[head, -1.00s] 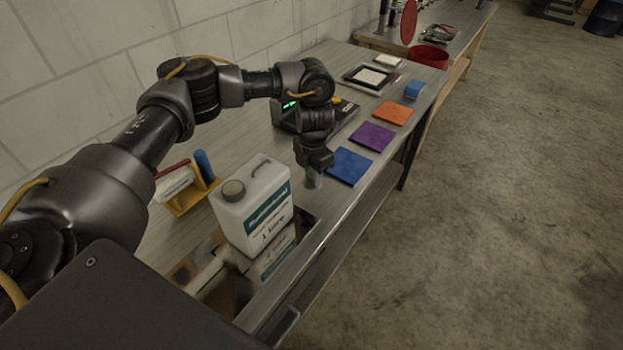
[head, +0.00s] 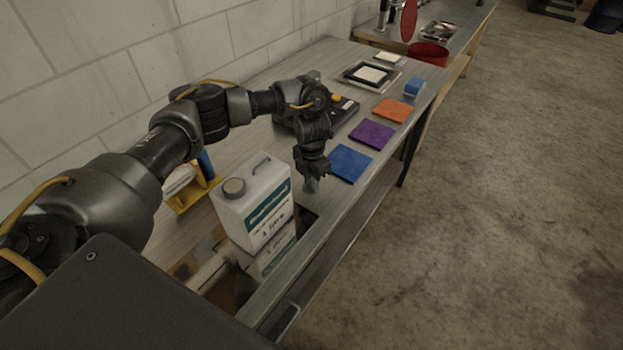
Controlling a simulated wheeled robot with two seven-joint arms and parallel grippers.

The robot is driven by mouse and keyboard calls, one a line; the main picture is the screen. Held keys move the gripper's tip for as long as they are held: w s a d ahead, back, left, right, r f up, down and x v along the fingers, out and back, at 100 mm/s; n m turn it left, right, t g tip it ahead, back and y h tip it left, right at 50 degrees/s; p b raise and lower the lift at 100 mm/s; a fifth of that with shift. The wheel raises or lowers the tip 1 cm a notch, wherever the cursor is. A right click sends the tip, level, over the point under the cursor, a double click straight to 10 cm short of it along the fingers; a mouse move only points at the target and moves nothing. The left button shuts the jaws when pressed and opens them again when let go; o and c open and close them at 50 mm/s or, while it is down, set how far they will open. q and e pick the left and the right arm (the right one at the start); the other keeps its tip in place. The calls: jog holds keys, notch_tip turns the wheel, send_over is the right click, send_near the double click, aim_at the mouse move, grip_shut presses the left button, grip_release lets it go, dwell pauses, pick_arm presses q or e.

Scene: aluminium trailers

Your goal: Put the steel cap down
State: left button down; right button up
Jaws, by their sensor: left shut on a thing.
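My left gripper (head: 312,180) points down over the workbench (head: 325,224), just right of the white jug and left of the blue cloth. It is shut on a small grey metallic piece, the steel cap (head: 312,186), which shows only in part below the fingers. I cannot tell whether the cap touches the bench top. My right gripper is not in view.
A white jug (head: 255,207) with a grey lid stands close left of the gripper. Blue (head: 349,163), purple (head: 372,134) and orange (head: 393,110) cloths lie along the front edge. A dark device (head: 345,108) stands behind the arm. A yellow rack (head: 187,199) is at the left.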

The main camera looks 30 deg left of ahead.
pick_arm(q)
jog(key=c, duration=1.2)
grip_release()
jog(key=shift+f, duration=0.1)
jog(key=shift+c, duration=0.2)
jog(key=shift+r, duration=0.4)
notch_tip(320, 180, up, 12)
jog(key=b, duration=0.1)
jog(key=shift+f, duration=0.25)
notch_tip(320, 180, down, 11)
jog(key=shift+f+p, duration=0.1)
jog(key=shift+p, duration=0.6)
jog(key=shift+f, duration=0.55)
jog(key=shift+r, duration=0.1)
